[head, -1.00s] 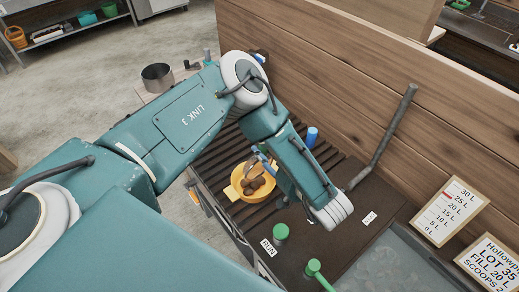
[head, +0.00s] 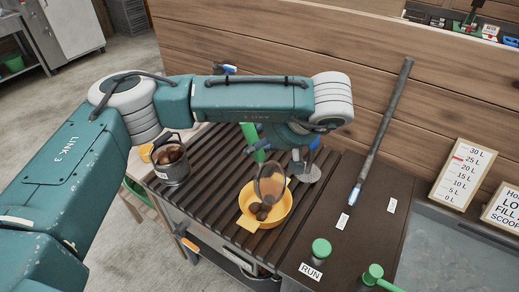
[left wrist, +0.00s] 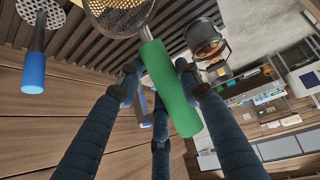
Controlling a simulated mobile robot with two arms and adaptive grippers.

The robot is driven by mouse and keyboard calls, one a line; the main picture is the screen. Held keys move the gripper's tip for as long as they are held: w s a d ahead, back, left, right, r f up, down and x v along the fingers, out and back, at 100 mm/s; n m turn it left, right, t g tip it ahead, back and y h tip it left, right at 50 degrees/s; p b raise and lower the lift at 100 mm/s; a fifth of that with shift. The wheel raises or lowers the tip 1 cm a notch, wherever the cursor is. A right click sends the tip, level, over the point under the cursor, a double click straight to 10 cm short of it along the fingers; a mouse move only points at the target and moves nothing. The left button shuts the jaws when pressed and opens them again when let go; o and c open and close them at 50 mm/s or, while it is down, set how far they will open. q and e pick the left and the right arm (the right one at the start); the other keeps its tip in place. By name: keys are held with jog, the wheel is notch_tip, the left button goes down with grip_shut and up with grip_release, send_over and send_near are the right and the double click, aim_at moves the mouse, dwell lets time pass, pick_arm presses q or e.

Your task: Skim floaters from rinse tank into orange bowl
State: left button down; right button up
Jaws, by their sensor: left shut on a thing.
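My left gripper (head: 268,146) is shut on the green handle (left wrist: 170,88) of a mesh skimmer, seen clearly between the fingers in the left wrist view. The skimmer's round mesh head (head: 270,181) is tilted steeply just above the orange bowl (head: 246,221). The bowl stands on the dark slats with several brown floaters (head: 263,211) in it. I cannot tell whether the mesh touches them. The rinse tank (head: 440,252), with greyish water, shows partly at lower right. My right gripper is not in view.
A metal pot (head: 175,173) of brown pieces stands left of the bowl. A blue-handled tool with a round disc (head: 310,174) lies behind the bowl at right. A long grey pole (head: 385,130) leans on the plank wall. A green RUN knob (head: 321,248) is at the front.

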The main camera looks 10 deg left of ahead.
pick_arm(q)
jog(key=w+a+f+n+g+h+b, duration=0.1)
jog(key=w+a+f+g+h+b, duration=0.2)
jog(key=a+f+h, duration=0.6)
jog(key=shift+w+a+f+g+h+b, duration=0.25)
jog(key=shift+g+h+b, duration=0.35)
jog(key=shift+h+b, duration=0.7)
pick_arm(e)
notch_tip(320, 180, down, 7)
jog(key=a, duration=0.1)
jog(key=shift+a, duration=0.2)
pick_arm(q)
jog(key=shift+s+r, duration=0.1)
jog(key=shift+r, duration=0.05)
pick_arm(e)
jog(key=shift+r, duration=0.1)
